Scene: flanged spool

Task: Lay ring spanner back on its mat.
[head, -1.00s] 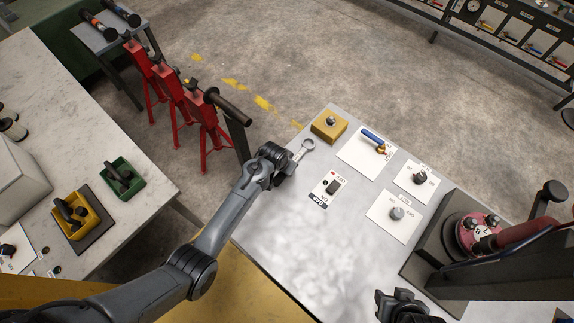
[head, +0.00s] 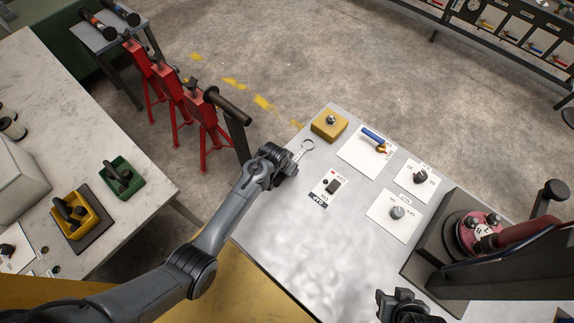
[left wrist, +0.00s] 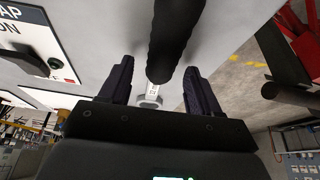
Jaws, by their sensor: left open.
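The ring spanner's pale ring end (head: 308,145) shows in the head view just beyond my left gripper (head: 291,160), near the bench's left edge. In the left wrist view my left gripper (left wrist: 158,92) is open, with one dark finger on each side. A thick black handle (left wrist: 172,40) runs down from the top between the fingers, with gaps beside it. A silver spanner end (left wrist: 150,101) shows below it, partly hidden by the gripper body. I cannot tell which surface is its mat. My right gripper (head: 397,304) is at the bottom edge of the head view; its jaws are unclear.
The grey bench (head: 270,240) has clear room in front. A yellow block (head: 329,125), a blue-handled valve (head: 374,139), a switch plate (head: 331,187) and knob plates (head: 396,213) stand on it. A red-topped machine (head: 475,232) is at right. Red stands (head: 205,125) are beyond the left edge.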

